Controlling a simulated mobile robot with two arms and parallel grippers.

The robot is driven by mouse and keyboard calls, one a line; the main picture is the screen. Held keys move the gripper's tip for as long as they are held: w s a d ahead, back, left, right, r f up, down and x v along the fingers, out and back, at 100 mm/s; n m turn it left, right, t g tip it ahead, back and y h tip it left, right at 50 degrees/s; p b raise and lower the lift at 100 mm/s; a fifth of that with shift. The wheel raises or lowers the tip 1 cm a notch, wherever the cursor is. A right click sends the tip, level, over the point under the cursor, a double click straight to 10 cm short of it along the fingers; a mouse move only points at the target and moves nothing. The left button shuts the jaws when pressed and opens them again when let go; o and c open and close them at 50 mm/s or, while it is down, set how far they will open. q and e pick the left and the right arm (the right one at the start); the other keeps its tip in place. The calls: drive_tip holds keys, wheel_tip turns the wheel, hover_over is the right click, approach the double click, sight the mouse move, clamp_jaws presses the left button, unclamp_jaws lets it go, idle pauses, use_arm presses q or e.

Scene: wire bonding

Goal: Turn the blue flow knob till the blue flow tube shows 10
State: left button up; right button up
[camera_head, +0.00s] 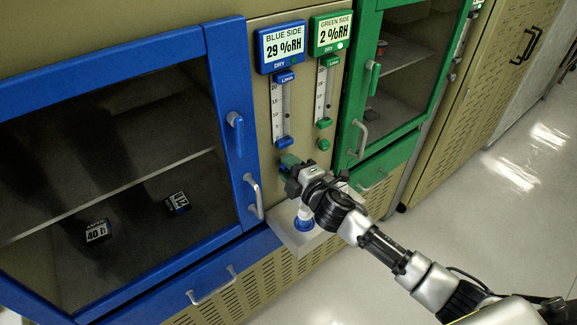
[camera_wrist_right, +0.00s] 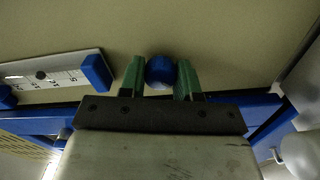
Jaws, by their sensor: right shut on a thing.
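The blue flow tube (camera_head: 279,105) is a clear upright scale below the blue-side display. Its scale also shows in the right wrist view (camera_wrist_right: 55,74), with a dark round float on it; I cannot read its exact value. The blue flow knob (camera_wrist_right: 160,70) is a round knob on the panel below the tube. My left gripper is not in view.
The blue display (camera_head: 283,47) reads 29 %RH; the green display (camera_head: 331,33) reads 2 %RH. The green flow tube (camera_head: 325,92) and green knob (camera_head: 323,144) are close on the right. A small shelf (camera_head: 297,243) with a blue-based item (camera_head: 303,222) is below my gripper.

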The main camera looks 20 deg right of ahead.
drive_tip(key=shift+n, duration=0.6)
drive_tip(key=o, duration=0.9)
drive_tip(key=shift+o, duration=0.2)
drive_tip(key=shift+s, duration=0.1)
drive_tip(key=b+v, duration=0.1)
drive_tip(key=v, duration=0.9)
drive_tip(key=shift+s+d+b, duration=0.2)
drive_tip(key=shift+s+b, duration=0.1)
drive_tip(key=shift+b, duration=0.1)
